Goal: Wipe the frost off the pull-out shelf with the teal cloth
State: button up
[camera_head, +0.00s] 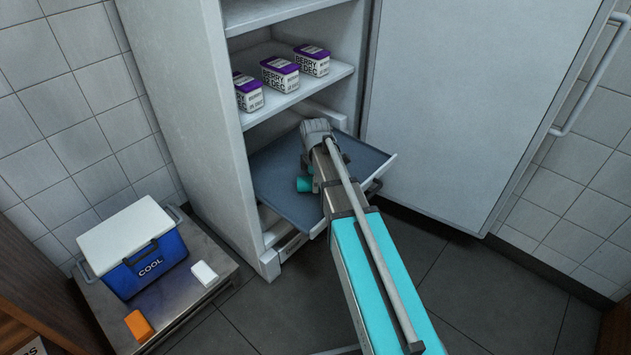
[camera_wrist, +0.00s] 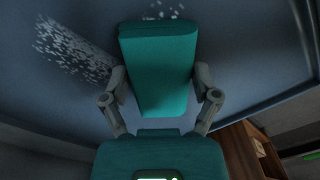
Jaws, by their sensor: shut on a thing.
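The pull-out shelf (camera_head: 275,172) is a dark blue-grey tray, drawn out of the open white cabinet below the tubs. My gripper (camera_wrist: 160,76) is over the shelf and shut on the teal cloth (camera_wrist: 155,45), a folded pad held between its two fingers. White speckled frost (camera_wrist: 72,52) lies on the shelf surface to the left of the cloth in the wrist view, with a few specks beyond its far end. Whether the cloth touches the shelf is unclear. In the head view my arm covers part of the shelf, and frost is not discernible there.
Several purple-lidded tubs (camera_head: 281,73) stand on the fixed shelf above. The cabinet door (camera_head: 455,110) is open to the right. A blue cooler (camera_head: 146,262), a white block (camera_head: 204,274) and an orange block (camera_head: 139,326) sit on a low platform (camera_head: 182,309) at left.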

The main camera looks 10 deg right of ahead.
jog(key=shift+w+a+f, duration=0.1)
jog(key=shift+w+a, duration=0.45)
jog(key=shift+w, duration=0.25)
jog(key=shift+w+d, duration=0.55)
jog(key=shift+d, duration=0.15)
jog(key=shift+w+d, duration=0.5)
jog(key=shift+d, duration=0.2)
jog(key=shift+w+d, duration=0.5)
jog(key=shift+d, duration=0.25)
jog(key=shift+w+d, duration=0.5)
jog(key=shift+d, duration=0.2)
jog(key=shift+w+d, duration=1.05)
jog(key=shift+d, duration=0.3)
